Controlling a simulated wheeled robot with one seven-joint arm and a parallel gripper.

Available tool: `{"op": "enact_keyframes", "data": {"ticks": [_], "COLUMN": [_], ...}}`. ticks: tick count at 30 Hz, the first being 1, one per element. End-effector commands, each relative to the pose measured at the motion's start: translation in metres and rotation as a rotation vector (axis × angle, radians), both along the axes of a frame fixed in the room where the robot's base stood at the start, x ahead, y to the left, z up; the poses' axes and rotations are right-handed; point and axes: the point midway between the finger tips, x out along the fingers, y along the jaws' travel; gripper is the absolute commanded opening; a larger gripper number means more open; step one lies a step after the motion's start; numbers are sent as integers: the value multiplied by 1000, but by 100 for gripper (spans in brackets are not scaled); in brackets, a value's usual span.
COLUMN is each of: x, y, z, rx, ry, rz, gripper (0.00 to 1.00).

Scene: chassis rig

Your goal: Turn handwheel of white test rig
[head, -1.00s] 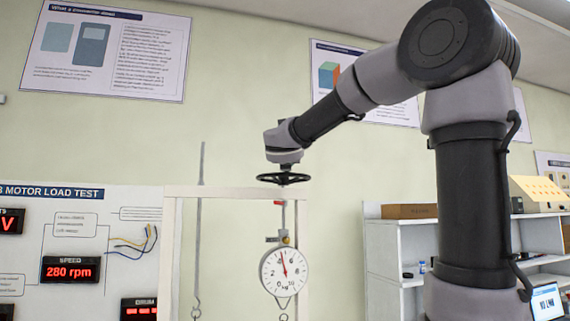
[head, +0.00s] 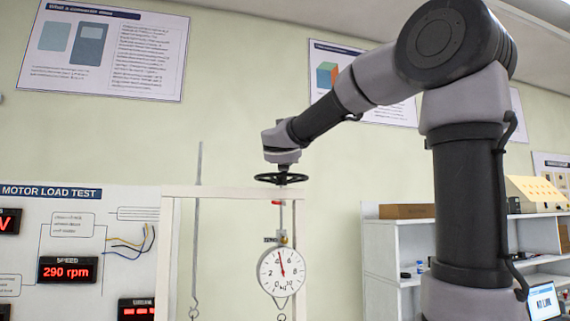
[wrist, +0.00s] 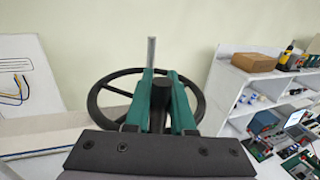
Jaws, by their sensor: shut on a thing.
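The black handwheel (head: 282,179) sits on top of the white test rig frame (head: 235,190). In the wrist view the handwheel (wrist: 103,97) shows as a ring with spokes around a dark hub. My gripper (head: 282,166) is above the wheel, pointing down. In the wrist view the green fingers of my gripper (wrist: 161,95) are closed on the dark hub between them. A round white dial gauge (head: 282,271) hangs below the wheel, its needle pointing nearly straight up. The speed display (head: 67,269) reads 290 rpm.
A thin grey rod (head: 197,220) with a hook hangs in the frame's left part. The motor load test panel (head: 100,225) is at left. White shelves (head: 390,235) with a cardboard box (head: 406,211) stand at right, behind my arm.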

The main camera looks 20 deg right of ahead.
Motion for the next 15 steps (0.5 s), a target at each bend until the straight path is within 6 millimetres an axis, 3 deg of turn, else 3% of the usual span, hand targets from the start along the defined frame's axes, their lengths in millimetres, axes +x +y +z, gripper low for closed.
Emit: {"op": "enact_keyframes", "data": {"ticks": [4,5,7,15], "x": [0,0,0,0], "y": [-1,-1,-1,0], "z": [2,2,2,1], "rx": [0,0,0,0], "ry": [-3,-3,-3,-2], "rz": [-3,-3,-2,-1], "gripper": [0,26,52,52]}}
